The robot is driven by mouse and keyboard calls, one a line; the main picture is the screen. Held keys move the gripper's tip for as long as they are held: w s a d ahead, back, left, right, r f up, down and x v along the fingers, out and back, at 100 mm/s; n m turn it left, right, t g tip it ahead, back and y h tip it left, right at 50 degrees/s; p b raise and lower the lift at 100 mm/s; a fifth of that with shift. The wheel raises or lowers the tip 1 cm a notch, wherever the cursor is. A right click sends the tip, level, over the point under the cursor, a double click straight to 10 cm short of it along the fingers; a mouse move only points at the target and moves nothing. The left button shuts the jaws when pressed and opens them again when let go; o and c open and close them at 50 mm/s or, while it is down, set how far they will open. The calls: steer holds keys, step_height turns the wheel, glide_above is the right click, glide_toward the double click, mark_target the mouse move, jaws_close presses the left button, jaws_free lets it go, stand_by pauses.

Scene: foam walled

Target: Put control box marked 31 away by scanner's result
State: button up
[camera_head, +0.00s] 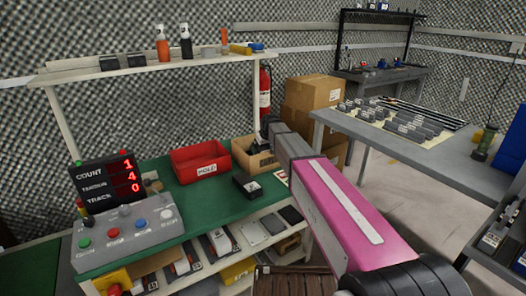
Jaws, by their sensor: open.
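A small black box (247,184) with a white label lies on the green worktop; its marking is too small to read, so I cannot tell if it is 31. My gripper (268,126), at the far end of my pink arm, is open and seems empty, above and behind the small box, near the wooden tray. A grey console (127,236) with coloured buttons stands at the worktop's left. Its dark display (106,182) shows red digits 1, 4 and 0, the top row labelled COUNT. A red bin (200,162) with a white label stands at the back.
A wooden tray (246,157) holds dark items beside the red bin. A shelf (150,68) with bottles and small boxes hangs above. Lower shelves hold several devices. Cardboard boxes (314,92) and a grey table (440,160) with several small parts stand right. Green worktop (205,204) is clear front-centre.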

steer(key=v, duration=1.2)
